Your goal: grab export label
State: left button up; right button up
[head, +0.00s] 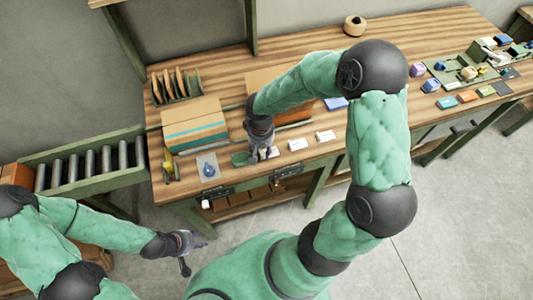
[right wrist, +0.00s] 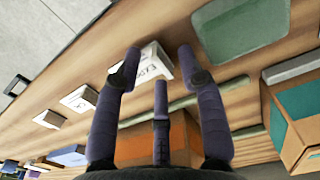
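The export label (right wrist: 153,64) is a small white stack with black text starting "Expo", part of it hidden by my fingers. In the right wrist view it lies on the wooden table between the fingertips of my right gripper (right wrist: 159,60). The fingers are spread apart, and I cannot tell whether they touch it. In the head view my right gripper (head: 260,155) points down at the table's front edge, beside the label (head: 272,152). My left gripper (head: 187,250) is open and empty, low in front of the table.
Two more white label stacks (head: 298,144) (head: 325,136) lie to the right. A green pad (head: 240,159) is just left of the right gripper. A cardboard box with a teal stripe (head: 195,127) stands behind left. A roller conveyor (head: 90,160) is at the left.

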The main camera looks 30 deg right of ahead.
jog(key=shift+f, duration=0.35)
grip_shut()
jog(key=shift+r, duration=0.1)
jog(key=shift+r, duration=0.1)
